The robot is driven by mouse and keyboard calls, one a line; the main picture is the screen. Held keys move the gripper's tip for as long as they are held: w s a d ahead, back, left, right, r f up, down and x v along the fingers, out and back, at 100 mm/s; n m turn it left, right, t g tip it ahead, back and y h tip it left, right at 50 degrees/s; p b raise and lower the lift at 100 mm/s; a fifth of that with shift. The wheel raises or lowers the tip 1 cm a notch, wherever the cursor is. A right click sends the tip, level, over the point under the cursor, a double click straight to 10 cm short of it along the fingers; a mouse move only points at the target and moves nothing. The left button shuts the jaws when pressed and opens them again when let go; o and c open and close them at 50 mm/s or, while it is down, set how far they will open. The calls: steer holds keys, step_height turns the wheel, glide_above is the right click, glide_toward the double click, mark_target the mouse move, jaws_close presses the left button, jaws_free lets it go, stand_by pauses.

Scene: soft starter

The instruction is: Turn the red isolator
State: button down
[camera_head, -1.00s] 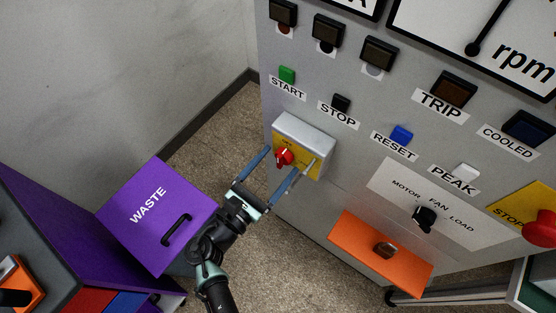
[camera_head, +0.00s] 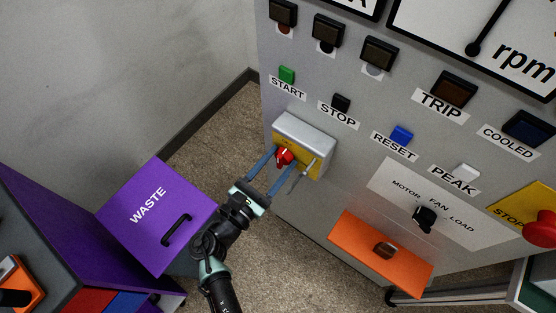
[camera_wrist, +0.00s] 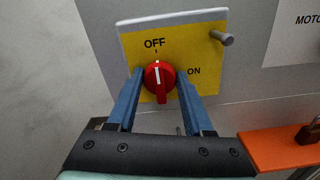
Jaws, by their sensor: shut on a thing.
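The red isolator (camera_head: 284,157) is a round red knob with a raised grip on a yellow plate (camera_wrist: 199,40) on the grey cabinet. In the wrist view the isolator (camera_wrist: 158,79) has its white mark pointing up, towards OFF; ON is printed to its right. My gripper (camera_wrist: 158,82) has its two blue fingers on the left and right sides of the knob, shut on it. In the head view my gripper (camera_head: 275,163) reaches the isolator from below left. The exact contact points of the fingertips are partly hidden.
A grey pin (camera_wrist: 222,38) sticks out of the plate's upper right. An orange flap (camera_head: 378,252) with a padlock projects below right. A purple WASTE box (camera_head: 150,225) stands left. START, STOP and RESET buttons sit above. Floor is clear between box and cabinet.

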steer(key=shift+m, duration=0.4)
steer(key=m+b, duration=0.3)
steer(key=shift+f+m, duration=0.25)
steer(key=shift+m, duration=0.05)
steer(key=m+b, duration=0.4)
steer(key=m, duration=0.1)
steer(key=shift+s+d+f, duration=0.1)
steer(key=m+b, duration=0.6)
steer(key=shift+f, duration=0.1)
steer(key=shift+m+b, duration=0.9)
steer(key=shift+m, duration=0.3)
steer(key=shift+c, duration=1.5)
jaws_free()
steer(key=shift+r, duration=0.2)
steer(key=v, duration=1.3)
